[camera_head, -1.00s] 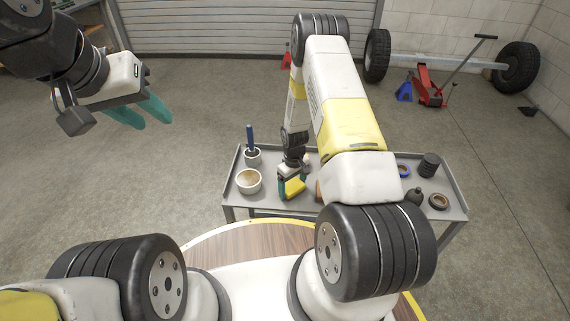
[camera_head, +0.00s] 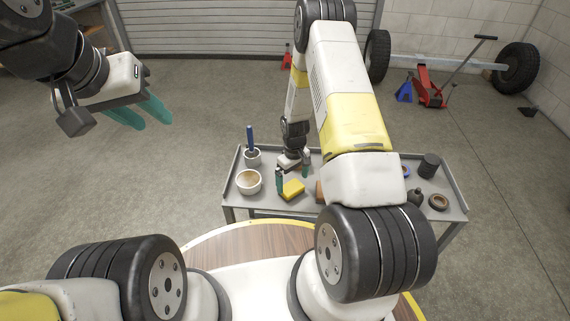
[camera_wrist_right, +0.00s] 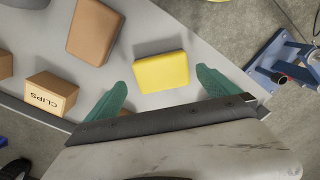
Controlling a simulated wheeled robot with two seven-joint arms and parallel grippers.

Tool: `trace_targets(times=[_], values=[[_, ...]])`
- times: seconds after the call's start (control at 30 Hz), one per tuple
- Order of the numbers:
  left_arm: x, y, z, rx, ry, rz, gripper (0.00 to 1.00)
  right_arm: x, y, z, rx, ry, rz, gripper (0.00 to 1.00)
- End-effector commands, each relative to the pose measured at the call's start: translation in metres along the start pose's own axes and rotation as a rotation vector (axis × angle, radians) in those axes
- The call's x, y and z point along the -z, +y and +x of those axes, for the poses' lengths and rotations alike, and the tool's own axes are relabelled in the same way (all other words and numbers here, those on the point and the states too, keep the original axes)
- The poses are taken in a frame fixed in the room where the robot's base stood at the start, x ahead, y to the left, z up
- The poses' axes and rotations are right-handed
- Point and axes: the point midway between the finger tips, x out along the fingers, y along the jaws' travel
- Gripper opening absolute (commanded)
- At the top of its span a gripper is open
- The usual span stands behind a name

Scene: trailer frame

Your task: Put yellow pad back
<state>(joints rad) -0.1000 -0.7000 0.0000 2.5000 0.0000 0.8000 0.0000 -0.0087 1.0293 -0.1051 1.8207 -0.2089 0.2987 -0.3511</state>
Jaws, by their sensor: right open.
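The yellow pad (camera_head: 293,189) lies flat on the grey metal table, near its front edge, left of the middle. It also shows in the right wrist view (camera_wrist_right: 161,71), lying on bare grey surface. My right gripper (camera_head: 292,174) is open, its two teal fingers apart, just behind and above the pad. In the right wrist view, its fingers (camera_wrist_right: 161,79) are spread to either side of the pad with visible gaps. My left gripper (camera_head: 154,122) hangs empty over the floor at the upper left, its teal fingers apart.
A white bowl (camera_head: 249,181) and a cup with a blue-handled tool (camera_head: 251,156) stand left on the table (camera_head: 235,208). A brown block (camera_wrist_right: 95,31) and a CLIPS box (camera_wrist_right: 51,93) lie near the pad. Dark round parts (camera_head: 438,201) sit at the right end.

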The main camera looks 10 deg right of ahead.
Motion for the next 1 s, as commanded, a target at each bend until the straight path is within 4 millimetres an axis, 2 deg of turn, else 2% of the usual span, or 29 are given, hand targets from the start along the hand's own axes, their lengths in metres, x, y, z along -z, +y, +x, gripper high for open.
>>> trace_targets(times=[0.03, 0.2, 0.47, 0.57, 0.67, 0.77, 0.8, 0.9, 1.0], values=[[0.0, 0.0, 0.0, 0.0, 0.0, 0.0, 0.36, 0.002, 0.001, -0.014, -0.002, 0.006, 0.0, 1.0], [0.0, 0.0, 0.0, 0.0, 0.0, 0.0, 0.36, 0.001, 0.001, -0.049, -0.002, 0.004, 0.0, 1.0], [0.0, 0.0, 0.0, 0.0, 0.0, 0.0, 0.36, 0.0, 0.001, -0.078, -0.001, 0.003, 0.001, 1.0], [0.0, 0.0, 0.0, 0.0, 0.0, 0.0, 0.36, 0.002, 0.001, -0.098, -0.006, 0.018, 0.016, 1.0], [0.0, 0.0, 0.0, 0.0, 0.0, 0.0, 0.36, 0.004, 0.001, -0.14, -0.015, 0.057, 0.049, 1.0], [0.0, 0.0, 0.0, 0.0, 0.0, 0.0, 0.36, 0.0, -0.003, -0.198, -0.023, 0.112, 0.098, 1.0], [0.0, 0.0, 0.0, 0.0, 0.0, 0.0, 0.36, -0.004, -0.007, -0.222, -0.025, 0.135, 0.12, 1.0], [0.0, 0.0, 0.0, 0.0, 0.0, 0.0, 0.36, -0.018, -0.017, -0.278, -0.027, 0.193, 0.171, 1.0], [0.0, 0.0, 0.0, 0.0, 0.0, 0.0, 0.36, -0.038, -0.03, -0.327, -0.026, 0.251, 0.218, 1.0]])
